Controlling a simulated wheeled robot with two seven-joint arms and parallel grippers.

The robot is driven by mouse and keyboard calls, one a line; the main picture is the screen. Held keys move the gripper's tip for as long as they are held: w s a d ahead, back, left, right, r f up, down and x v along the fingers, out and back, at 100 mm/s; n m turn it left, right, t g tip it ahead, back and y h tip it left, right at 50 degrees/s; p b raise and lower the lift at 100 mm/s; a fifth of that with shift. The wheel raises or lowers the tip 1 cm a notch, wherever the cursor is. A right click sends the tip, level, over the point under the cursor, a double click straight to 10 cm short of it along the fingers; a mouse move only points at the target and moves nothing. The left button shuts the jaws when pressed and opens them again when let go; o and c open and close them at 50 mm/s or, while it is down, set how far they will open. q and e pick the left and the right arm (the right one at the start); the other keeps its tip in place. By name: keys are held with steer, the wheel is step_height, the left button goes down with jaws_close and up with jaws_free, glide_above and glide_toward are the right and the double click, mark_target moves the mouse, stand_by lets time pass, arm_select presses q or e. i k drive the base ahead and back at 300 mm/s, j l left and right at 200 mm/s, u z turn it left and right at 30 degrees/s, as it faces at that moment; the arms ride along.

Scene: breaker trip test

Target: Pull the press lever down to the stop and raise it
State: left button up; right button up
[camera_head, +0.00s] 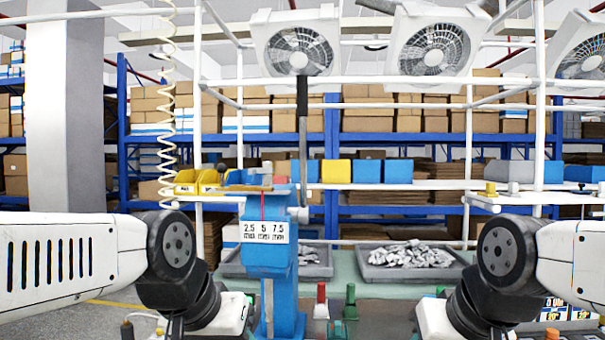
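The blue press (268,245) stands upright in the middle of the bench, with a white label reading 2.5, 5 and 7.5 on its front. Its lever (302,130) is a long rod with a dark grip at the top. The lever points almost straight up from a pivot (298,214) on the press's right side. My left arm comes in from the left and bends down left of the press. My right arm bends down well to the right of it. Neither gripper shows; both lie below the picture's lower edge. Nothing of mine touches the lever.
Two grey trays stand behind the press; the right one (374,270) holds a heap of light parts. A white frame post (539,110) rises at right. Blue and yellow bins (336,171) line the shelf behind.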

mark_target(301, 81)
steer(key=i+j, duration=0.2)
steer(key=j, duration=0.15)
steer(key=i+j, duration=0.4)
steer(key=j, duration=0.25)
steer(key=l+z, duration=0.1)
steer(key=k+l, duration=0.05)
